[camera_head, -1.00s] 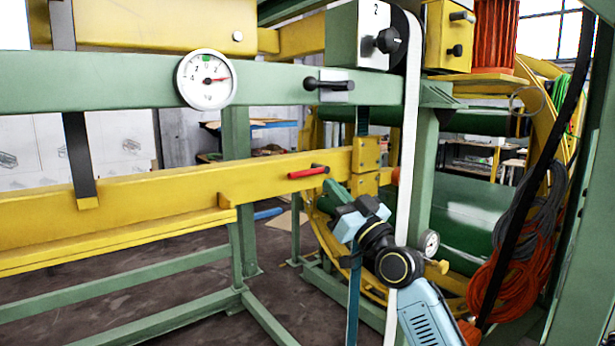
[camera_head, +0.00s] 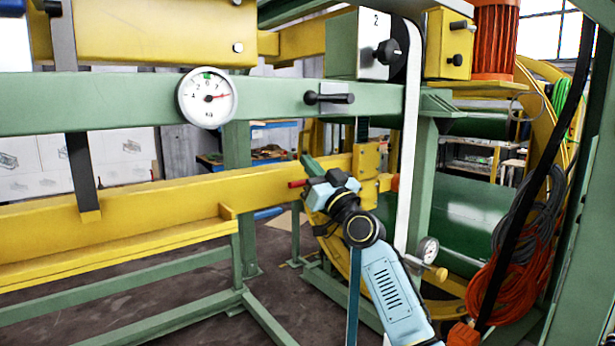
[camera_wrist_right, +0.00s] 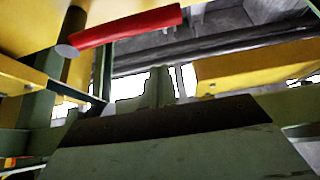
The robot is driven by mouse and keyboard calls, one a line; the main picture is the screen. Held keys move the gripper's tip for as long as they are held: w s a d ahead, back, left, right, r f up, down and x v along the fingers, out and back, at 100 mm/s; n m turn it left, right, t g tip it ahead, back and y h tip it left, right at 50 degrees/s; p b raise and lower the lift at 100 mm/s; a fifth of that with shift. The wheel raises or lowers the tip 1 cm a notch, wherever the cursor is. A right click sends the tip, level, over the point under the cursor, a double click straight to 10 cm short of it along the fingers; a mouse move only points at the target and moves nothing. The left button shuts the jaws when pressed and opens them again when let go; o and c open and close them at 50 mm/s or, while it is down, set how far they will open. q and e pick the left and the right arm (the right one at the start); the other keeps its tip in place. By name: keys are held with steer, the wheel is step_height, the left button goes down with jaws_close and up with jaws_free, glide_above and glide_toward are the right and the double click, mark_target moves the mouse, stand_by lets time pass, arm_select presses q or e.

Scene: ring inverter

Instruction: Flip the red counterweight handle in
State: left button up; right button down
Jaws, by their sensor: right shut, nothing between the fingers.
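The red counterweight handle (camera_head: 297,184) is at the right end of the long yellow beam. In the head view only its left tip shows; my right gripper (camera_head: 308,160) covers the rest. My right gripper's green fingers (camera_wrist_right: 160,85) are shut and empty, below and right of the handle. A gap shows between them and the handle in that view. My left gripper is not in view.
The yellow beam (camera_head: 140,205) lies below a green crossbar (camera_head: 120,105) with a round dial gauge (camera_head: 207,98) and a black lever (camera_head: 330,98). Yellow blocks (camera_head: 366,160) stand right of the gripper. A white strap (camera_head: 413,120) hangs close to my right arm.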

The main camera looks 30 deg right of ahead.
mark_target(304, 180)
steer(key=shift+w+f+b, duration=0.25)
steer(key=shift+f+b, duration=0.3)
steer(key=shift+f, duration=0.45)
steer(key=shift+w+f+b, duration=0.25)
steer(key=shift+f+b, duration=0.3)
steer(key=shift+f, duration=0.4)
steer(key=shift+y, duration=0.3)
